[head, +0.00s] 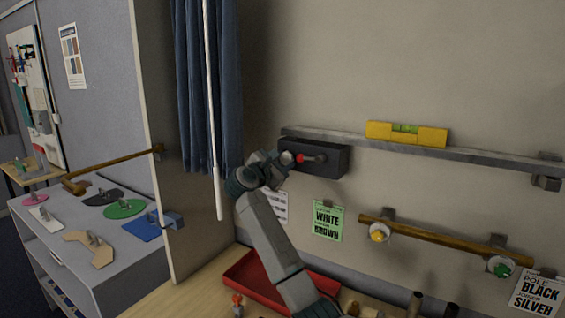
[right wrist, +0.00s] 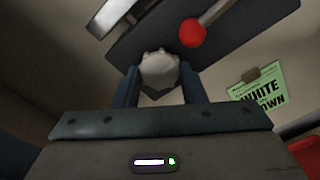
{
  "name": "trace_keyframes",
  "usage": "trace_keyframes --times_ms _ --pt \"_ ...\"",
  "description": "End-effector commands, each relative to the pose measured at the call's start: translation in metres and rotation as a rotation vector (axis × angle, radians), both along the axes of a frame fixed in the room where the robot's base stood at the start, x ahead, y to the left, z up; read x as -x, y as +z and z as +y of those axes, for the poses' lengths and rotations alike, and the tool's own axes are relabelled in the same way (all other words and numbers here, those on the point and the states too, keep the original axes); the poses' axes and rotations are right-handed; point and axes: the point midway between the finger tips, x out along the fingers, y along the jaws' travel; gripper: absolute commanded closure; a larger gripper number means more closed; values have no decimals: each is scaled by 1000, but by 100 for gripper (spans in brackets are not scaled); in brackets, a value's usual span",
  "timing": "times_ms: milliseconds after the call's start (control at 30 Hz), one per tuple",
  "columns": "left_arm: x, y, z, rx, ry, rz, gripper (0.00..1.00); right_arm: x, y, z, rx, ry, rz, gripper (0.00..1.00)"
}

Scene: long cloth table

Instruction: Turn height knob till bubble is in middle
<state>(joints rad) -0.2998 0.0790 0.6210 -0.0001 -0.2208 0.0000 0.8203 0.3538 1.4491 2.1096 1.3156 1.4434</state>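A yellow spirit level (head: 432,137) with a green vial lies on a long grey bar (head: 487,155) on the wall; the bubble is too small to place. Below the bar's left end is a dark box (head: 333,161) with a red-ball lever (head: 300,158). My right gripper (head: 285,160) is at the box's left front. In the right wrist view, its two fingers stand on either side of a pale round height knob (right wrist: 160,70) and appear to touch it, just beside the red ball (right wrist: 193,32). My left gripper is not in view.
A wooden rail (head: 435,236) with yellow and green knobs hangs at lower right. A red tray (head: 245,278) lies on the table below my right arm. A blue curtain and pale rod (head: 213,120) hang close left of the gripper. Printed cards (head: 327,220) are on the wall.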

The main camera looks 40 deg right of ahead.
Motion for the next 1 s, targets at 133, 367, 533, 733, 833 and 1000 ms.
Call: trace_keyframes --times_ms 133,367,533,733,833,1000 --pt "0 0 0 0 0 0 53 0 -1 0 1 -1 4 85" --pt "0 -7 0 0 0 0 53 0 -3 0 15 -2 56 85" --pt "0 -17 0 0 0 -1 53 1 -4 0 43 -1 155 85" --pt "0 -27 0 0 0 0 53 1 -4 0 88 0 315 85" --pt "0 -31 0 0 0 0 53 1 -4 0 113 0 398 85" --pt "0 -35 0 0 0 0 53 1 -3 0 149 0 528 85"
